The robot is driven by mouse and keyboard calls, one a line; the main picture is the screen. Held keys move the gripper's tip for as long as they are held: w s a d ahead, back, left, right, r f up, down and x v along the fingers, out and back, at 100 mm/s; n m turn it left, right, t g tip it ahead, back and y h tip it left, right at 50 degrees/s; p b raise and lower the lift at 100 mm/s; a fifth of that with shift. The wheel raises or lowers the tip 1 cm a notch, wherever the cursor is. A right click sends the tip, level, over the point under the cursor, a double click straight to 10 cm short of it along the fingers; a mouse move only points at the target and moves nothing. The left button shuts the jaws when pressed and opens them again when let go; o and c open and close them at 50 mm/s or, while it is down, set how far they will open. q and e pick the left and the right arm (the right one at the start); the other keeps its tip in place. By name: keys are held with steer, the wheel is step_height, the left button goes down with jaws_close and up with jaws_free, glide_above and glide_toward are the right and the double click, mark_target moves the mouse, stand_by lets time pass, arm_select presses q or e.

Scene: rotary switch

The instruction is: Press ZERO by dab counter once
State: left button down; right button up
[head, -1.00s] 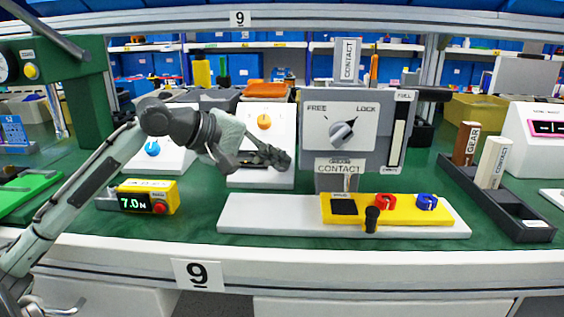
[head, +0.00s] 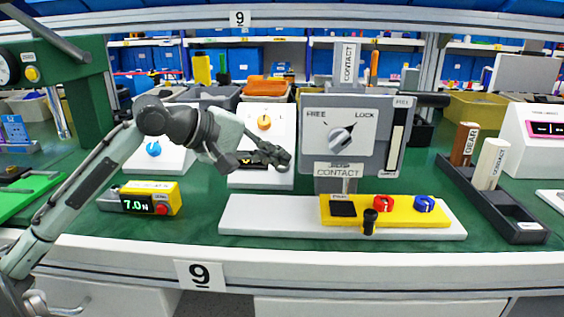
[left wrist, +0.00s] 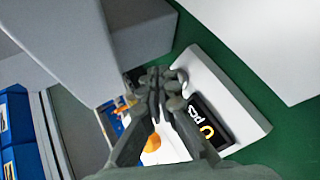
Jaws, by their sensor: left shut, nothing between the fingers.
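A white box with an orange round knob (head: 264,122) stands behind my left gripper (head: 275,157) in the head view. Its dark display (head: 250,168) is partly covered by the gripper. In the left wrist view the display (left wrist: 208,122) shows a yellow digit and letters like PCS. The orange knob (left wrist: 152,143) shows between the fingers there. My left gripper (left wrist: 157,85) is shut and empty, in front of the box; contact cannot be told. A ZERO label is not clearly readable on this box. My right gripper is not in view.
A yellow meter (head: 148,199) reading 7.0 N with a red button (head: 162,209) sits left. A grey FREE/LOCK panel (head: 376,112) stands close right of the gripper. A white plate (head: 260,217) carries a yellow block. A dark tray (head: 490,205) is at right.

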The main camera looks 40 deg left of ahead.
arm_select(q)
steer(key=s+r+p, duration=0.1)
steer(key=s+d+r+p, duration=0.1)
steer(key=p, duration=0.1)
steer(key=r+p, duration=0.1)
steer(key=r, duration=0.1)
steer(key=shift+s+d+p, duration=0.3)
steer(key=shift+s+p, duration=0.1)
steer(key=shift+f, duration=0.1)
stand_by(0.6)
